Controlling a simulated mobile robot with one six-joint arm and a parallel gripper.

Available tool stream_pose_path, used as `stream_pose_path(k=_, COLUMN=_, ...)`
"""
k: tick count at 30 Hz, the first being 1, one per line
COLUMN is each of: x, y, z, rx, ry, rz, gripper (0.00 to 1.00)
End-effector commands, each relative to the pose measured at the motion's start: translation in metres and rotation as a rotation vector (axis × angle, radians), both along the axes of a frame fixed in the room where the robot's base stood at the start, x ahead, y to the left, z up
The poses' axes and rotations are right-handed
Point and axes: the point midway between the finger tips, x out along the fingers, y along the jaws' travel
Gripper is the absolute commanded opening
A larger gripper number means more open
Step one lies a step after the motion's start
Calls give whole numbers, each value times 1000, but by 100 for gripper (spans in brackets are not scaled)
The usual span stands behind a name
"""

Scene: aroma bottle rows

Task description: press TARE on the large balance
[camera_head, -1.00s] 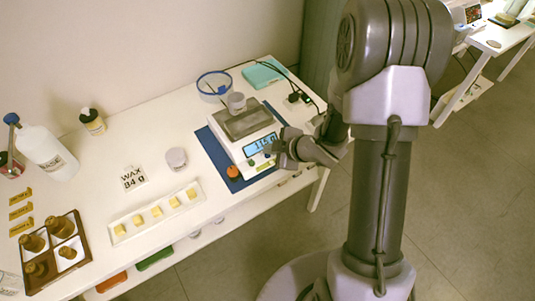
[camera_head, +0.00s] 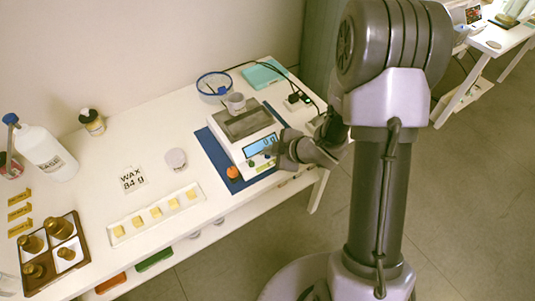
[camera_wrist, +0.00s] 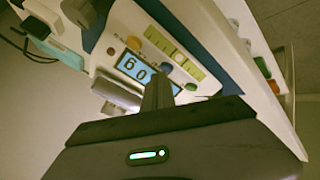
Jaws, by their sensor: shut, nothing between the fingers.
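The large balance (camera_head: 238,122) stands on a blue mat (camera_head: 212,152) on the white table. Button labels are unreadable, and I cannot tell whether the tips touch a button.
A lidded jar (camera_head: 175,160), a WAX 84 g card (camera_head: 132,179) and a white tray of yellow cubes (camera_head: 120,233) stand to the left. Cables (camera_head: 290,80) and a teal item (camera_head: 263,73) lie behind.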

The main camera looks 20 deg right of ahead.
Motion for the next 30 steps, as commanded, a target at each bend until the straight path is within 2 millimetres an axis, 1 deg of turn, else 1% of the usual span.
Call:
stream_pose_path(k=3, x=0, y=0, z=10, rx=0, ry=0, rz=0, gripper=0)
stream_pose_path(k=6, x=0, y=0, z=14, rx=0, ry=0, rz=0, gripper=0)
stream_pose_path(k=14, x=0, y=0, z=13, rx=0, ry=0, rz=0, gripper=0)
stream_pose_path(k=17, x=0, y=0, z=16, rx=0, ry=0, rz=0, gripper=0)
stream_pose_path(k=30, x=0, y=0, z=60, rx=0, ry=0, rz=0, gripper=0)
